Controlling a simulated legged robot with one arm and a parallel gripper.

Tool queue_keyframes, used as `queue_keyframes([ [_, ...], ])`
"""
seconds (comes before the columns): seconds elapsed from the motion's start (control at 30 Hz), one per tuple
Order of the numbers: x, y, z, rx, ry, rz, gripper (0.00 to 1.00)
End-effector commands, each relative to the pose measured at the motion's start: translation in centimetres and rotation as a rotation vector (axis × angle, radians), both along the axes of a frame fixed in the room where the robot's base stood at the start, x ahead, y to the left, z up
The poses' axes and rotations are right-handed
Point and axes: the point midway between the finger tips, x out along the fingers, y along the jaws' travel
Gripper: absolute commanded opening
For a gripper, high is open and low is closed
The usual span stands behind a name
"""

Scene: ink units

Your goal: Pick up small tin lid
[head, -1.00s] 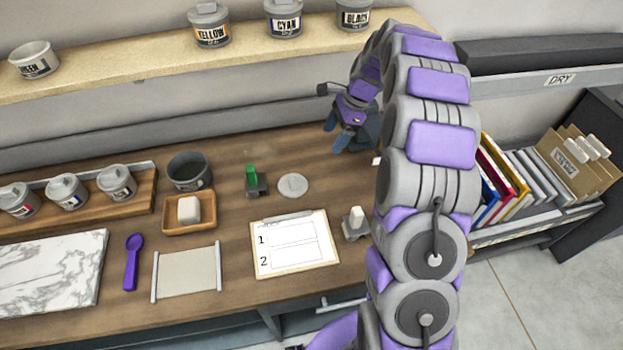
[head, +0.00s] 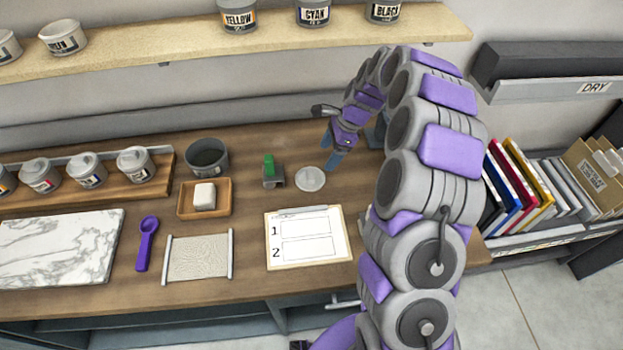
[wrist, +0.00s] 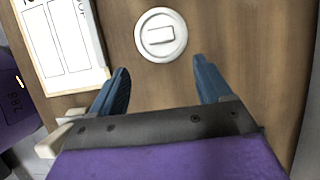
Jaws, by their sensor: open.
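The small tin lid (head: 310,179) is a pale grey disc lying flat on the wooden worktop, right of a green-handled tool. In the wrist view the lid (wrist: 161,35) shows a raised rectangular grip on top. My gripper (head: 335,160) is just to the right of and behind the lid in the head view. In the wrist view my gripper (wrist: 163,75) has its two blue fingers apart, with nothing between them. The lid lies beyond the fingertips, near the line midway between them, and is not touched.
A clipboard (head: 308,238) lies in front of the lid. A green-handled tool (head: 271,172), a dark pot (head: 208,157) and a wooden tray (head: 181,207) with a white block stand to the left. A shelf (head: 160,55) with tins runs above.

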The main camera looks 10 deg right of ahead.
Motion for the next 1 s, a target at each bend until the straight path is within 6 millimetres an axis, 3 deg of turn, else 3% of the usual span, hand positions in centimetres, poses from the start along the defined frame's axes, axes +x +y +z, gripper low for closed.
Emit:
queue_keyframes([
  [0.13, -0.1, 1.2, -2.8, 0.001, 0.001, 0.002, 0.79],
  [0.43, 0.1, 1.9, -4.7, 0.002, 0.000, 0.000, 0.79],
  [0.7, 0.3, 3.5, -8.3, 0.000, 0.002, 0.002, 0.79],
  [1.0, 0.3, 3.7, -8.6, 0.001, 0.001, 0.000, 0.77],
])
